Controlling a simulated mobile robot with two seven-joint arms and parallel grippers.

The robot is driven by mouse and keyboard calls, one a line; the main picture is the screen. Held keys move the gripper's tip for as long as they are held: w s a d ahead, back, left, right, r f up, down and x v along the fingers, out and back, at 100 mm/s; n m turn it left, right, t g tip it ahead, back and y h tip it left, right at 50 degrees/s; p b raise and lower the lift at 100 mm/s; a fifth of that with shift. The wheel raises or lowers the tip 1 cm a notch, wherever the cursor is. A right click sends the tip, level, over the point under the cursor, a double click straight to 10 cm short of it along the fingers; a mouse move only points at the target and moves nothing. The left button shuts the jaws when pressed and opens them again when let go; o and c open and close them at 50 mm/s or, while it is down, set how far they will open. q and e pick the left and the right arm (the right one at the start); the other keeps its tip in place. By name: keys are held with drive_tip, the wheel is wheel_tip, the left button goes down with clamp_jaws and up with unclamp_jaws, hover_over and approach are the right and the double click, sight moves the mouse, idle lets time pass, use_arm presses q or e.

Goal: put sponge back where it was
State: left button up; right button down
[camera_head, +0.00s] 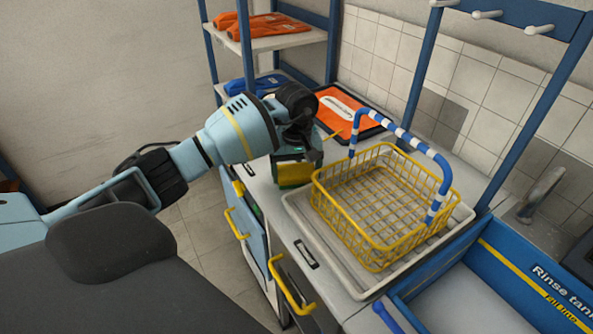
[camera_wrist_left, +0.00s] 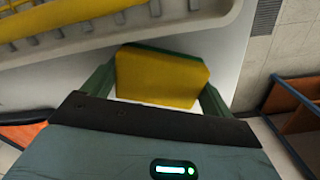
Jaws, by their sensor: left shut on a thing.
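The sponge (camera_head: 294,174), yellow with a green layer, is between the fingers of my left gripper (camera_head: 292,162) at the counter's left end. In the left wrist view the sponge (camera_wrist_left: 160,78) sits between the two green fingers of my left gripper (camera_wrist_left: 155,92), which is shut on it. The sponge is left of the yellow wire basket and its tray. Whether it touches the counter I cannot tell. My right gripper is not in view.
The empty yellow wire basket (camera_head: 345,208) with a raised blue-and-white handle stands on a pale tray (camera_head: 300,213). An orange mat (camera_head: 345,112) lies behind. The blue rinse tank (camera_head: 520,278) is at the right. Blue shelf posts rise behind the counter.

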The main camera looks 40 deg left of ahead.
sight(296, 170)
use_arm(q)
drive_tip(key=shift+f, duration=0.2)
drive_tip(key=o, duration=0.8)
drive_tip(key=shift+r, duration=0.1)
drive_tip(key=shift+r, duration=0.25)
wheel_tip(296, 170, up, 12)
drive_tip(key=shift+f, duration=0.1)
